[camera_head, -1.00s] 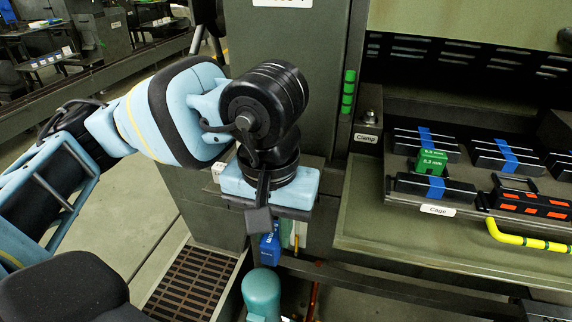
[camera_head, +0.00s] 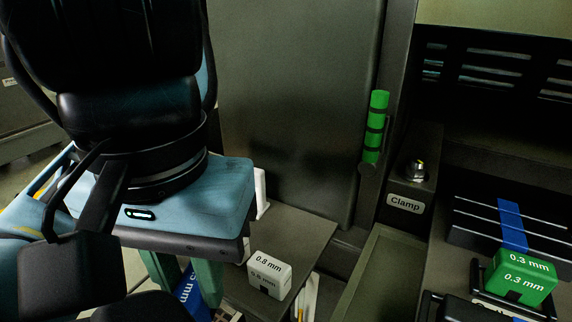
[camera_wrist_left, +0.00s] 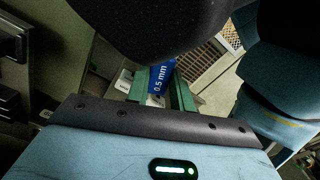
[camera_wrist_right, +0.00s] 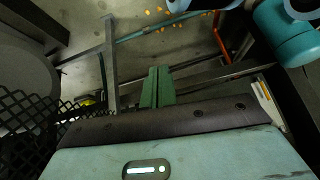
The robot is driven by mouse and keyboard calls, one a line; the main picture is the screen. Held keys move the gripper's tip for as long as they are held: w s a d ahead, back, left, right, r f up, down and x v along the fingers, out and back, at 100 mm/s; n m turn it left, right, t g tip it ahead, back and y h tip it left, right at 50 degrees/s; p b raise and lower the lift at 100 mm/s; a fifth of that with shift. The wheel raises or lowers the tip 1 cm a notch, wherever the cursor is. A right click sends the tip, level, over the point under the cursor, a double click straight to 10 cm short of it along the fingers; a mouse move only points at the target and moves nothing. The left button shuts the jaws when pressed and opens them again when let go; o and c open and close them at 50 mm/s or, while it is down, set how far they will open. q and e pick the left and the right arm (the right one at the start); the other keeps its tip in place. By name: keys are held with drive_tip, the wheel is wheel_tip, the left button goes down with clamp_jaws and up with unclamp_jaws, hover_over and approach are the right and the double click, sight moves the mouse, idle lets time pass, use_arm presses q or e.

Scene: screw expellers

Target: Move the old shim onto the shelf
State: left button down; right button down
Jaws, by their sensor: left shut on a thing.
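My left gripper (camera_head: 188,284) hangs beside the shelf in the head view, shut on a blue 0.5 mm shim (camera_head: 197,303). The left wrist view shows the blue shim (camera_wrist_left: 160,78) between the green fingers of the left gripper (camera_wrist_left: 160,88). The shelf (camera_head: 300,232) is a dark flat plate at the gripper's right. A white 0.8 mm shim (camera_head: 269,277) sits on it. A green 0.3 mm shim (camera_head: 522,277) stands at far right. No label says which shim is old. My right gripper (camera_wrist_right: 158,87) has its green fingers together, with nothing seen between them.
A clamp (camera_head: 416,171) with a label stands right of the shelf. Dark bars with a blue band (camera_head: 511,226) lie at far right. A black mesh (camera_wrist_right: 30,130) is near my right gripper.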

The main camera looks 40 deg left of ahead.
use_arm(q)
drive_tip(key=shift+w+r+p, duration=0.2)
drive_tip(key=shift+w+p, duration=0.1)
drive_tip(key=shift+p, duration=0.1)
drive_tip(key=w+a+p, duration=0.4)
drive_tip(key=w+p, duration=0.2)
drive_tip(key=w, duration=1.2)
drive_tip(key=shift+w+a+f, duration=0.1)
drive_tip(key=shift+a+f, duration=0.05)
drive_tip(key=shift+f, duration=1.6)
drive_tip(key=shift+w+a+f, duration=0.1)
drive_tip(key=shift+a+f, duration=0.05)
drive_tip(key=shift+f, duration=1.55)
drive_tip(key=shift+w+f, duration=0.15)
drive_tip(key=shift+f, duration=0.1)
